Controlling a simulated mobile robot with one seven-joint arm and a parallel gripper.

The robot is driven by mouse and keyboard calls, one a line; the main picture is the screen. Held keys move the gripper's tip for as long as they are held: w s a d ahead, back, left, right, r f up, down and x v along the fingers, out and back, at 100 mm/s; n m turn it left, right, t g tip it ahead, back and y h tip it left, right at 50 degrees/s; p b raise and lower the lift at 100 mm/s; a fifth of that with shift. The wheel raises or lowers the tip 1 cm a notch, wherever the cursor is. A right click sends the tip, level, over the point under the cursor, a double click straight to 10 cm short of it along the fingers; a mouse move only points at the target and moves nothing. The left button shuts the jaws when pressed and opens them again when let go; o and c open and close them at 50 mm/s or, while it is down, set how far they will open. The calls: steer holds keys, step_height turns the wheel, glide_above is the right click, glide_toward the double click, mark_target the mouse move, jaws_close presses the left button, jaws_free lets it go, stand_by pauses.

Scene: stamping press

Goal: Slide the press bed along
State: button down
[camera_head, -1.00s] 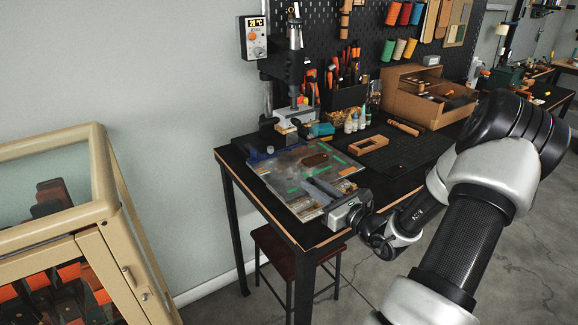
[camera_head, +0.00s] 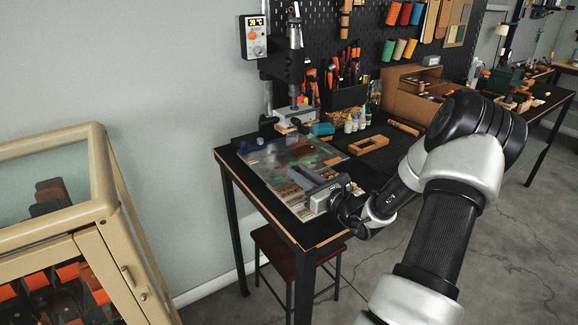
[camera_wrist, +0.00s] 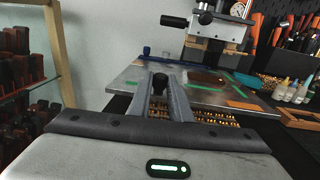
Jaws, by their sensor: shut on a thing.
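The press bed (camera_head: 270,152) is a flat grey metal plate with green strips, lying on the black table below the press (camera_head: 291,65). It also shows in the wrist view (camera_wrist: 130,84), with a brown piece (camera_wrist: 205,78) on it. My gripper (camera_head: 296,174) is at the bed's near edge. In the wrist view my gripper's fingers (camera_wrist: 160,88) are closed around a small black knob (camera_wrist: 160,81) at that edge. The fingertips hide part of the knob. Brass-coloured rows (camera_wrist: 215,117) show below the near edge of the bed.
A wooden frame (camera_head: 370,145), small bottles (camera_head: 356,123) and a cardboard organiser (camera_head: 412,100) stand to the right on the table (camera_head: 225,157). A stool (camera_head: 280,247) is below the table. A glass-topped cabinet (camera_head: 80,235) stands at the left.

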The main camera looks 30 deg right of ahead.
steer(key=shift+w+a+r+b, duration=0.1)
steer(key=shift+w+b, duration=0.1)
steer(key=shift+w, duration=1.25)
steer(key=shift+w+a+r+b, duration=0.1)
steer(key=shift+w+b, duration=0.1)
steer(key=shift+w, duration=1.2)
steer(key=c, duration=1.5)
jaws_free()
steer(key=shift+c, duration=0.2)
steer(key=shift+f, duration=0.1)
steer(key=shift+s, duration=0.2)
